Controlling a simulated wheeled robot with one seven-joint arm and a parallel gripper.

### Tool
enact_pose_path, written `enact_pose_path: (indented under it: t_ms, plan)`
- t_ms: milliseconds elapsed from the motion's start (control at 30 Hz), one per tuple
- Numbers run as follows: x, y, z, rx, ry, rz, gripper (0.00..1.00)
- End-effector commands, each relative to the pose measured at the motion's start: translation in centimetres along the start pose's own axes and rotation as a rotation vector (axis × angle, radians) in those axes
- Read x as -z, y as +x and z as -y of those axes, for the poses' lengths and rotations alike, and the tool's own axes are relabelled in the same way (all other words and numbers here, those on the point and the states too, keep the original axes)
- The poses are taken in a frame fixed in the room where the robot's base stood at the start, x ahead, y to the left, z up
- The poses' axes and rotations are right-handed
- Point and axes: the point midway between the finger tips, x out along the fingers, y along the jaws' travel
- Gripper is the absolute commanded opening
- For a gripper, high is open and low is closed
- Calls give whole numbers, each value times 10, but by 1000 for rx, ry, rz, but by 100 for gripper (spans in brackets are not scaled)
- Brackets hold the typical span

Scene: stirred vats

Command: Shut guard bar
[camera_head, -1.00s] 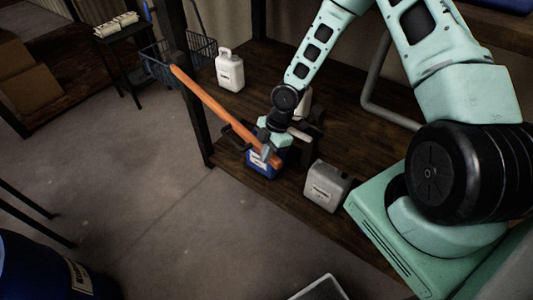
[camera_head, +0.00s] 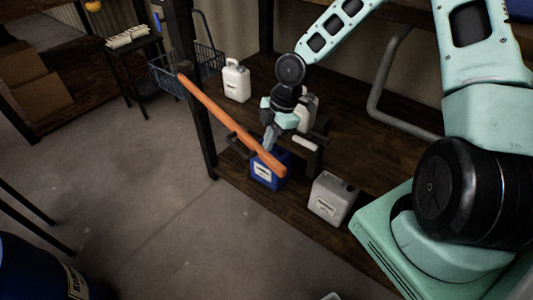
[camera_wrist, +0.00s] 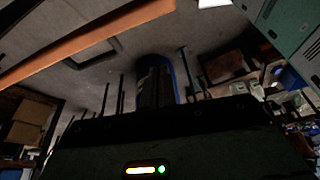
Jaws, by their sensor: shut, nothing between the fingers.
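The guard bar (camera_head: 218,112) is a long orange bar. In the head view it slants from beside the dark shelf post down to the right, its lower end in front of a blue canister (camera_head: 268,173). A dark handle (camera_head: 238,144) sticks out from it. In the wrist view the bar (camera_wrist: 85,38) crosses the upper left, with the dark handle loop beneath it. My gripper (camera_head: 268,146) is shut and empty, just behind the bar's lower part in the head view; I cannot tell whether it touches.
A grey canister (camera_head: 331,198) stands on the shelf (camera_head: 244,197) right of the bar. A white jug (camera_head: 236,80) stands farther back, and another pale container is partly hidden behind my gripper. A blue basket (camera_head: 178,74) hangs past the post (camera_head: 197,110). The floor in front is open.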

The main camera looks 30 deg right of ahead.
Motion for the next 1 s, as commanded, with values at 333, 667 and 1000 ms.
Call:
enact_pose_path:
  t_ms: [333,667,1000]
  plan:
    - [25,53,28,249,-452,223,0]
    - [53,86,45,594,-1062,577,0]
    - [98,83,45,852,-1457,895,0]
